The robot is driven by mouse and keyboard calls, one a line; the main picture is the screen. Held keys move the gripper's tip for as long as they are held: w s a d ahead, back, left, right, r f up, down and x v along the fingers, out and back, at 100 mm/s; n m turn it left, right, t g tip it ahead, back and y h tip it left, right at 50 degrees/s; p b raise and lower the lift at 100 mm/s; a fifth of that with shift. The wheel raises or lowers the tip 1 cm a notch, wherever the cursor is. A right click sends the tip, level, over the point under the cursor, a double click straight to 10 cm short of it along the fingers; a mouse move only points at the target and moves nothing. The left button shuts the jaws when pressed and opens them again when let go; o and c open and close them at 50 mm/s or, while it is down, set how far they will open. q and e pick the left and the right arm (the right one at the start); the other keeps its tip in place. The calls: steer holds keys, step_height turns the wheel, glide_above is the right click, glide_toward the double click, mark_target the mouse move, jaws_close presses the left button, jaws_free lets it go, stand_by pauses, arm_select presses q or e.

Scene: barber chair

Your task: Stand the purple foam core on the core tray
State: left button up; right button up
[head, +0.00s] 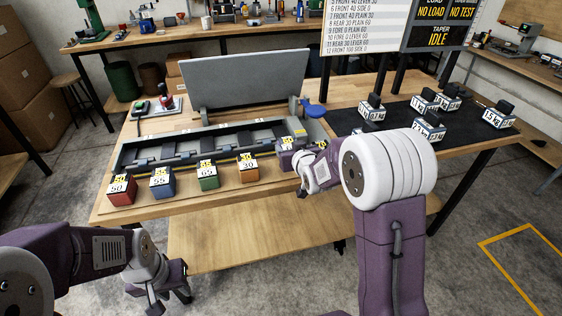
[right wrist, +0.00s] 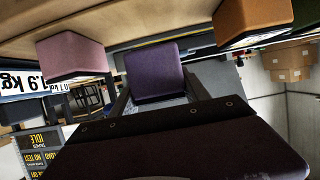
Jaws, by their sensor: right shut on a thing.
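The purple foam core (right wrist: 155,72) sits between the two fingers of my right gripper (right wrist: 157,98), which is shut on it, in the right wrist view. In the head view the purple core (head: 287,144) shows only partly, at the right end of the core row, with my right gripper (head: 296,158) at it. Whether it is clear of the surface I cannot tell. A long grey tray (head: 130,153) with dark sections lies behind the row; it may be the core tray. My left gripper (head: 174,288) hangs low in front of the table; its jaw opening is unclear.
Red (head: 121,190), blue (head: 162,183), green (head: 207,176) and orange (head: 248,168) cores stand along the table's front. A pink core (right wrist: 72,58) shows in the wrist view. A grey panel (head: 240,80) rises behind the tray. Several weights stand on the dark mat (head: 400,112) at right.

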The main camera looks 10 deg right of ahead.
steer(key=shift+w+a+f, duration=0.25)
steer(key=shift+w+f, duration=0.1)
steer(key=shift+w, duration=0.35)
step_height(320, 180, down, 4)
steer(key=shift+f+b, duration=0.1)
steer(key=shift+b, duration=0.25)
steer(key=shift+s, duration=0.1)
steer(key=o, duration=1.4)
steer(key=shift+f, duration=0.1)
